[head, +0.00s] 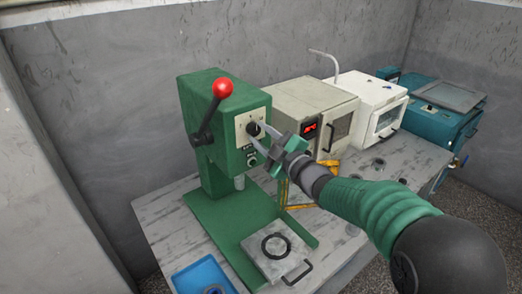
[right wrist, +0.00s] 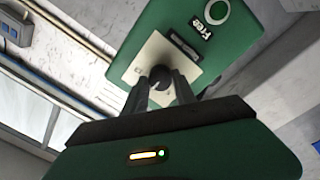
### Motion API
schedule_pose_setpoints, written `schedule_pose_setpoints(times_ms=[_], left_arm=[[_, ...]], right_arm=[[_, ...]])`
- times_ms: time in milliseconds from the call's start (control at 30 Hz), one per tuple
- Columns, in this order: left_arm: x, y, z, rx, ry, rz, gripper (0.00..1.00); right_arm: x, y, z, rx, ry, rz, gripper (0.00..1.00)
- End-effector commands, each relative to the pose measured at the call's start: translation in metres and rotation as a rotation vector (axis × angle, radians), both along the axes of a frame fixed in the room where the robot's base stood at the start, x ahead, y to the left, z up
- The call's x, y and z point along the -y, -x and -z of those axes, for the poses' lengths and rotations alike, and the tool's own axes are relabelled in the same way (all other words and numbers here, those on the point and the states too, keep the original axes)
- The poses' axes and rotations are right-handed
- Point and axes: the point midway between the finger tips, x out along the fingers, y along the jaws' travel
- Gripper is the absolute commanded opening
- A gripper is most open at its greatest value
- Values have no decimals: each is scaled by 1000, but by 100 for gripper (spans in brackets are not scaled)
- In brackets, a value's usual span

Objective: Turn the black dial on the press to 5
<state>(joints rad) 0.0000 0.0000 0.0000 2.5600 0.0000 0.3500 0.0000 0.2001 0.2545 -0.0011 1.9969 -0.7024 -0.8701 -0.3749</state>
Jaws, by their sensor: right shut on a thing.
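The green press (head: 222,150) stands on the table at the left in the head view. Its black dial (head: 255,129) sits on a pale plate on its front face. My right gripper (head: 259,132) reaches in from the right with its fingers at the dial. In the right wrist view the fingers (right wrist: 162,92) are closed around the black dial (right wrist: 160,76), in front of the pale plate (right wrist: 165,62). The dial's markings are too small or covered, so I cannot read its setting. My left gripper is not in view.
A red-knobbed lever (head: 222,89) sticks out on the press's left. Below are a metal plate with a black ring (head: 262,262) and a blue tray (head: 200,277). A beige box with red display (head: 318,110), a white oven (head: 370,105) and a teal machine (head: 435,115) stand to the right.

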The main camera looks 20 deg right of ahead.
Motion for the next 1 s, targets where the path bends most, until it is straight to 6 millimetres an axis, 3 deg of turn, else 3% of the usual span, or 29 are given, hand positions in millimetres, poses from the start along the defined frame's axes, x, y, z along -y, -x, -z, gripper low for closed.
schedule_pose_setpoints(times_ms=[33,400,1000], left_arm=[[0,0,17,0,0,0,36],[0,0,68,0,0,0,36],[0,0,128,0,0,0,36]], right_arm=[[0,0,9,14,41,0,0],[1,0,9,131,371,0,0],[1,-1,8,311,877,-4,0]])
